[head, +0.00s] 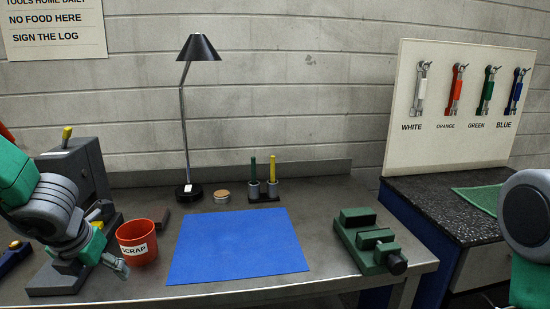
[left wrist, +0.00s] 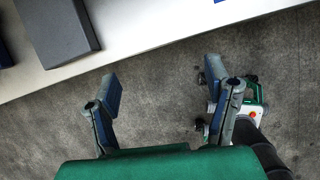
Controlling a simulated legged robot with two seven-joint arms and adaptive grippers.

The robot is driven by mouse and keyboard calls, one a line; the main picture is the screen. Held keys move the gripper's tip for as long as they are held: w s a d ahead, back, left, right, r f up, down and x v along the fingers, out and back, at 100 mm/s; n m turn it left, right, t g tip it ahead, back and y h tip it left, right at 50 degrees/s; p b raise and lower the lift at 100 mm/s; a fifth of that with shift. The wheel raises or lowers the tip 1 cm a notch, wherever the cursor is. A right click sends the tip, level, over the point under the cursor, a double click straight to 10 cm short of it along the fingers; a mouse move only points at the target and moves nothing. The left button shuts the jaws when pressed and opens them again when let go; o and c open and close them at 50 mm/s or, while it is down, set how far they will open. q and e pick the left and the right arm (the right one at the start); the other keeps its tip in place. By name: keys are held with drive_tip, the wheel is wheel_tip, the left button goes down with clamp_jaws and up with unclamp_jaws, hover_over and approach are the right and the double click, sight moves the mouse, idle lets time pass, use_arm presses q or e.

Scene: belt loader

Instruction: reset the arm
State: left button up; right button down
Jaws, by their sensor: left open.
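My left arm comes in from the left edge in the head view, folded over the left end of the workbench. Its gripper (head: 116,266) hangs low, near the front edge, just below and left of the red SCRAP bucket (head: 139,243). In the left wrist view the left gripper (left wrist: 163,86) has its two fingers spread wide with nothing between them. Grey floor shows behind them, with the bench edge beyond. Part of my right arm shows at the right edge of the head view. The right gripper itself is out of the picture.
The bench (head: 330,265) holds a blue mat (head: 239,246), a green vise (head: 370,240), a black lamp (head: 198,48) and a holder with green and yellow tools (head: 263,196). A grey machine (head: 80,165) stands close to my left arm. Wrenches hang on a white board (head: 450,130).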

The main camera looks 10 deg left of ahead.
use_arm(q)
drive_tip(key=s+f+m+g+y+b, duration=0.1)
drive_tip(key=s+f+m, duration=0.2)
drive_tip(key=f+m, duration=0.3)
drive_tip(key=s+d+f+m+b, duration=0.1)
drive_tip(key=s+f+m, duration=0.1)
drive_tip(key=f+m, duration=0.45)
drive_tip(key=s+f+m+g+y+b, duration=0.1)
drive_tip(key=s+f+m, duration=0.2)
drive_tip(key=f+m, duration=0.35)
drive_tip(key=s+d+f+m+h+b, duration=0.1)
drive_tip(key=s+d+f+m, duration=0.4)
drive_tip(key=m, duration=0.4)
drive_tip(key=s+d+f+m+g+h+b, duration=0.1)
drive_tip(key=s+d+f+m+h, duration=0.1)
drive_tip(key=s+d+f+m, duration=0.4)
drive_tip(key=s+f+m, duration=0.1)
drive_tip(key=s+m, duration=0.3)
drive_tip(key=shift+f+m+g+h, duration=0.3)
drive_tip(key=shift+f, duration=0.1)
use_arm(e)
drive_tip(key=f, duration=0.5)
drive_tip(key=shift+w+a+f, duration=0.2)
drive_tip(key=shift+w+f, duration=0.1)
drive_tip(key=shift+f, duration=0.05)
